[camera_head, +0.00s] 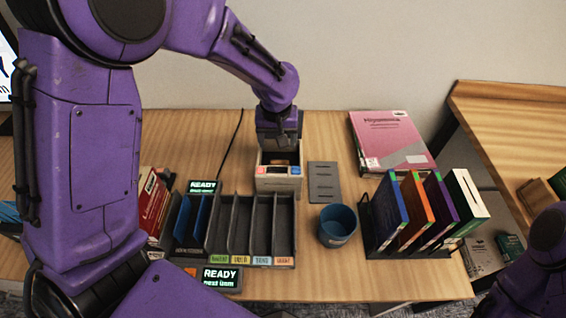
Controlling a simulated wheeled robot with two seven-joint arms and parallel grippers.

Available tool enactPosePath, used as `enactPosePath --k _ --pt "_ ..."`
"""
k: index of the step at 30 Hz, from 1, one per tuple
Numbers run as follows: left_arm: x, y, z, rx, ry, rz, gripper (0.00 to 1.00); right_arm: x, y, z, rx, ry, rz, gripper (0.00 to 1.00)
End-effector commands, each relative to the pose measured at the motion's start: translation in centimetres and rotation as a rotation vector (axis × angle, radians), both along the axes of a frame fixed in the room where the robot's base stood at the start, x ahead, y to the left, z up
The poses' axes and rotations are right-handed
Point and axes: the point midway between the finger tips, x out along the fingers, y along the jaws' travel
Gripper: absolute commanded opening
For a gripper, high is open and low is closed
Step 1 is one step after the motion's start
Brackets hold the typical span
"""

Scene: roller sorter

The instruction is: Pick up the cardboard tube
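I cannot clearly make out a cardboard tube. A small light-brown patch (281,158) shows inside the small grey box (278,182) at the middle of the table; it may be part of the tube, but I cannot tell. My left gripper (279,143) points down at this box, its fingertips at or just inside the top opening. Its fingers are dark and small here, so I cannot tell whether they are open or shut, or hold anything. My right arm shows only at the lower right edge, and its gripper is out of view.
A grey divided rack (250,261) with labelled slots stands left of centre, near READY displays (221,278). A blue cup (338,225), a flat grey plate (323,182), a pink book (391,139) and a rack of coloured books (415,212) stand to the right. The front right tabletop is clear.

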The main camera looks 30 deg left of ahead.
Motion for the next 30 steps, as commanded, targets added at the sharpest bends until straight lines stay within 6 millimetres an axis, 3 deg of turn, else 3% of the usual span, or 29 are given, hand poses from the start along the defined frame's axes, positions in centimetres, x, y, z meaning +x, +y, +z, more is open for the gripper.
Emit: enactPosePath --k 6,11,18,26,30 --pt "0.5 0.1 -3.9 0.000 0.005 -0.001 0.73 0.0 0.0 0.3 0.000 0.000 0.000 0.43" --pt "0.8 0.2 -5.7 -0.001 0.005 -0.001 0.73 0.0 0.0 0.7 -0.001 -0.001 0.000 0.43" --pt "1.4 0.4 -9.6 -0.001 0.003 0.001 0.73 0.0 0.0 1.5 -0.001 -0.001 0.000 0.43" --pt "1.4 0.4 -10.1 -0.001 0.001 0.001 0.73 0.0 0.0 1.5 -0.001 -0.001 0.000 0.43" --pt "1.4 0.4 -10.1 0.000 0.001 0.001 0.31 0.0 0.0 1.5 -0.001 -0.001 0.000 0.43"
